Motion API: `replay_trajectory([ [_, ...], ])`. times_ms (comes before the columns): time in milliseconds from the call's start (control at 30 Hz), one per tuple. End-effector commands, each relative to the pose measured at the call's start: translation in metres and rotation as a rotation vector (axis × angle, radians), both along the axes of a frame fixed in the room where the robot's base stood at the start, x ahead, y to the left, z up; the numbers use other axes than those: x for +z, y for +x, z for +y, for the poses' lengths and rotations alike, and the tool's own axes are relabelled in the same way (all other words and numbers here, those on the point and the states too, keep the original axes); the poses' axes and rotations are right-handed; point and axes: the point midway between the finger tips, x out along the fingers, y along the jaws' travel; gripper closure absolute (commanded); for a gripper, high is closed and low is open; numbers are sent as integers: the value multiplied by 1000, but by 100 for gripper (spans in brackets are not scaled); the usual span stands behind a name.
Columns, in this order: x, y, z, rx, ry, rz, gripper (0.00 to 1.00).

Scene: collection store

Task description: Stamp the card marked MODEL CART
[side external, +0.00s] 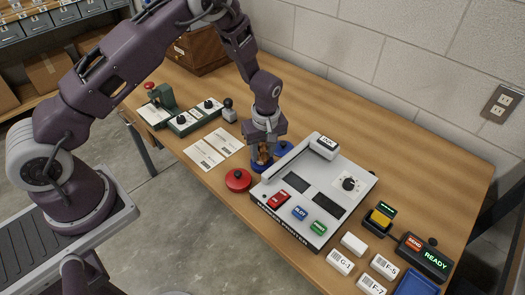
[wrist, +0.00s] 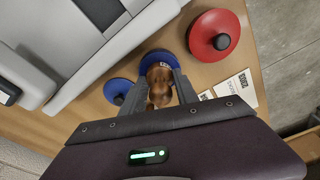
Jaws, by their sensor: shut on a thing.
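My gripper (side external: 264,148) is shut on a brown wooden stamp (wrist: 158,82), which stands upright over a round blue ink pad (side external: 256,167); the pad also shows in the wrist view (wrist: 150,56). I cannot tell whether the stamp touches the pad. A blue lid with a dark knob (side external: 284,147) lies beside the pad, and it shows in the wrist view (wrist: 117,90). A red lidded pad (side external: 238,180) sits nearby, also in the wrist view (wrist: 214,35). Two white printed cards (side external: 204,156) (side external: 225,142) lie left of the pads; their headings are too small to read.
A grey label printer (side external: 330,190) stands close right of the gripper. Green-based stations with black knobs (side external: 195,114) and a green press (side external: 159,100) stand at the left. White boxes (side external: 341,261) and a READY display (side external: 424,257) are at the right. A wooden cabinet (side external: 190,56) stands behind.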

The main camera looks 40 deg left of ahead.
Motion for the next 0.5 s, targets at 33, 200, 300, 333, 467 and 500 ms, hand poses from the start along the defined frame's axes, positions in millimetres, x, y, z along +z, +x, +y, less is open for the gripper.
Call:
replay_trajectory([
  [33, -1, -1, 0, 0, 0, 2, 90],
  [200, 7, 0, 0, 0, 0, 1, 90],
  [300, 18, 0, 0, 0, 0, 1, 90],
  [333, 22, 0, 0, 0, 0, 0, 90],
  [467, 35, 0, 0, 1, 0, -1, 90],
  [500, 40, 0, 0, 1, 0, -1, 90],
])
